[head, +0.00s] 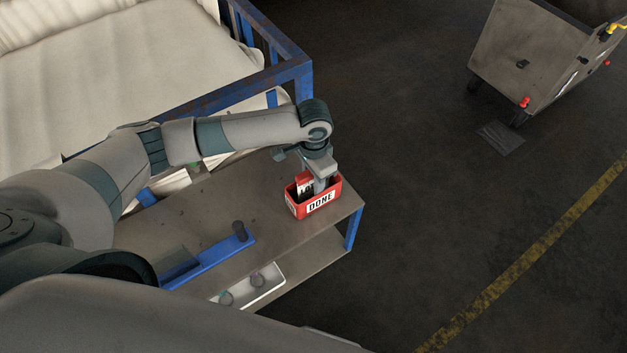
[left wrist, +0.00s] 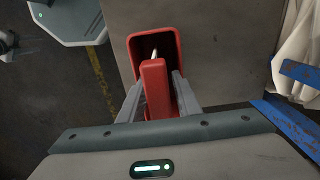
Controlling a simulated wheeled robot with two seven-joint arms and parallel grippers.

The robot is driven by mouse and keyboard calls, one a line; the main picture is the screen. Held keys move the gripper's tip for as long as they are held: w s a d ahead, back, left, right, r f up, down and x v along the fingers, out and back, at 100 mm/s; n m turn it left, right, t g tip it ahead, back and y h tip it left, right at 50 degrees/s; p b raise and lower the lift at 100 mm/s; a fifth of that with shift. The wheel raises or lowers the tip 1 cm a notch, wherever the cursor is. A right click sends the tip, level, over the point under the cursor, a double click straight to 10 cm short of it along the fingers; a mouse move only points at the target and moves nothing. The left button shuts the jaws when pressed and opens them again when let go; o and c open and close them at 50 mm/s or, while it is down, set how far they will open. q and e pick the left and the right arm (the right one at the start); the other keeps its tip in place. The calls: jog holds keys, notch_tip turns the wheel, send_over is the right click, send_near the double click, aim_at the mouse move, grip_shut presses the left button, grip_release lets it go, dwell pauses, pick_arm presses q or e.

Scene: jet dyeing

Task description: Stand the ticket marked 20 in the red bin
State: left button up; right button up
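The red bin (head: 322,206), marked DONE, stands near the right end of the metal table. A ticket (head: 304,187) with a red top and a white face with dark marks stands inside it; I cannot read its number. My left gripper (head: 319,184) points down into the bin beside the ticket. In the left wrist view the ticket's red top (left wrist: 154,85) lies between my fingers (left wrist: 157,82), inside the bin (left wrist: 169,43). A gap shows on the right finger's side, so the gripper looks open. My right gripper is out of view.
A blue-framed cart (head: 290,75) with pale cloth stands behind.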

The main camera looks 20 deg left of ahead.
pick_arm(q)
jog(key=shift+r, duration=0.1)
notch_tip(320, 180, up, 17)
jog(key=b, duration=0.4)
jog(key=shift+r, duration=0.15)
dwell(0.8)
